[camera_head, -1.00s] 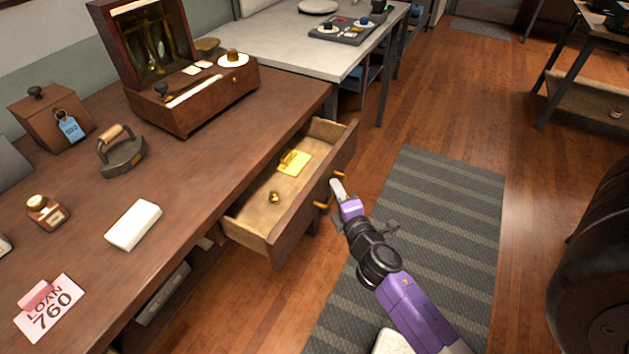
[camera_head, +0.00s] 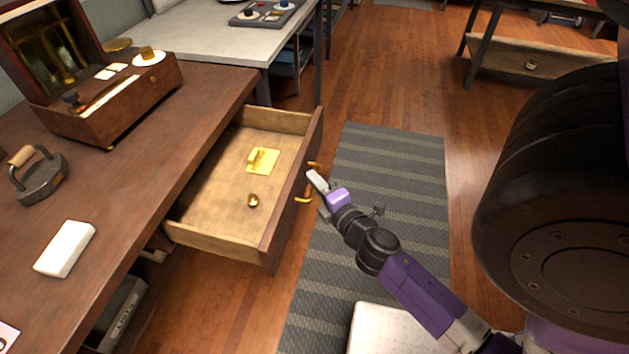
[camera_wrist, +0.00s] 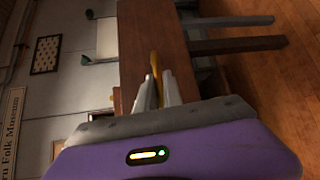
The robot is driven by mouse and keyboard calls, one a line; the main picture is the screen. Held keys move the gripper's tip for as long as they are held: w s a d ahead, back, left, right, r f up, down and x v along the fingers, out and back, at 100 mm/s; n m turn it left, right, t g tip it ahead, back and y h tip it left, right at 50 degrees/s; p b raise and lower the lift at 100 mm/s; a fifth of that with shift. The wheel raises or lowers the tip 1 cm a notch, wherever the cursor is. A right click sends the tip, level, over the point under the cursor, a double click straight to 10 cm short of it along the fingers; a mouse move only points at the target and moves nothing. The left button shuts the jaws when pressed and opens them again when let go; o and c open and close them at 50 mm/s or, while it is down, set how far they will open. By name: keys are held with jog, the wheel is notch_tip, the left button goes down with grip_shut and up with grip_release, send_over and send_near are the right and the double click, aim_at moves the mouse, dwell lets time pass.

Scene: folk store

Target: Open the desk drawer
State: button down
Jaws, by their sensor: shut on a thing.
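The desk (camera_head: 150,128) is dark brown wood on the left of the head view. Its drawer (camera_head: 215,240) is pulled well out, with a pale wooden inside. A yellow card-like piece (camera_head: 264,161) and a small round brass item (camera_head: 253,201) lie in it. The drawer front carries a brass handle (camera_head: 304,199). My gripper (camera_head: 314,182) is at the handle, outside the drawer front. In the wrist view my gripper's two fingers (camera_wrist: 158,92) are closed around the upright-looking brass handle (camera_wrist: 155,64). The exact contact is small and partly hidden.
A striped grey mat (camera_head: 390,170) covers the floor beside the drawer. A large dark round object (camera_head: 560,190) stands on the right. The desk top holds an open wooden box (camera_head: 120,105), an iron (camera_head: 40,178) and a white block (camera_head: 65,248).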

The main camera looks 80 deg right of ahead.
jog(key=c, duration=1.8)
grip_release()
jog(key=shift+o, duration=0.2)
jog(key=b+v, duration=0.2)
jog(key=v, duration=0.6)
